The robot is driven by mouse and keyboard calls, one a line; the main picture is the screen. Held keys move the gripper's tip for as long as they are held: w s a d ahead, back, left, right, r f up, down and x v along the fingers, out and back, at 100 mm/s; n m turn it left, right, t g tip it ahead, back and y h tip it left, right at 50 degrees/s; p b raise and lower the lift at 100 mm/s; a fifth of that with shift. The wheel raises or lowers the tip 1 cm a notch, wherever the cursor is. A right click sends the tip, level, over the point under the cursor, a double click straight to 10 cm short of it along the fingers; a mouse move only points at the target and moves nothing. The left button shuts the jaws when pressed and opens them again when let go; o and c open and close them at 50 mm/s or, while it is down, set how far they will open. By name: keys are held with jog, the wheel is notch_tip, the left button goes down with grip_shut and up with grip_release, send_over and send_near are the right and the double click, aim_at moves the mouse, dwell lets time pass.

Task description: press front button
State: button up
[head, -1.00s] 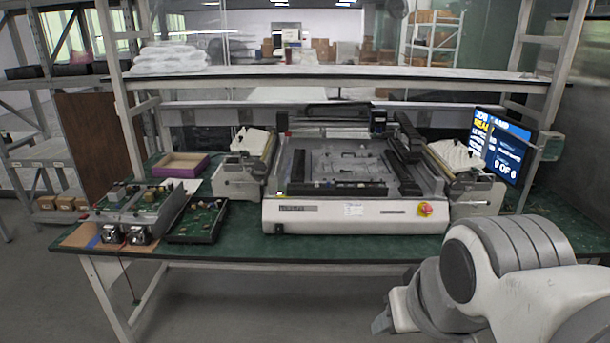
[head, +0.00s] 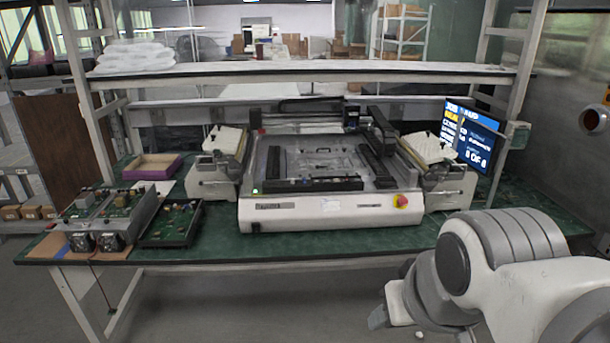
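A white tabletop machine (head: 330,213) stands in the middle of the green workbench. My arm fills the lower right of the head view, in front of the bench and apart from the button.
A monitor (head: 470,139) stands at the right of the machine. Open circuit boxes (head: 103,217) and a purple-edged tray (head: 152,167) lie on the left of the bench (head: 290,243). A shelf (head: 300,69) crosses above. The bench's front strip before the machine is clear.

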grip_shut()
dwell(1.5)
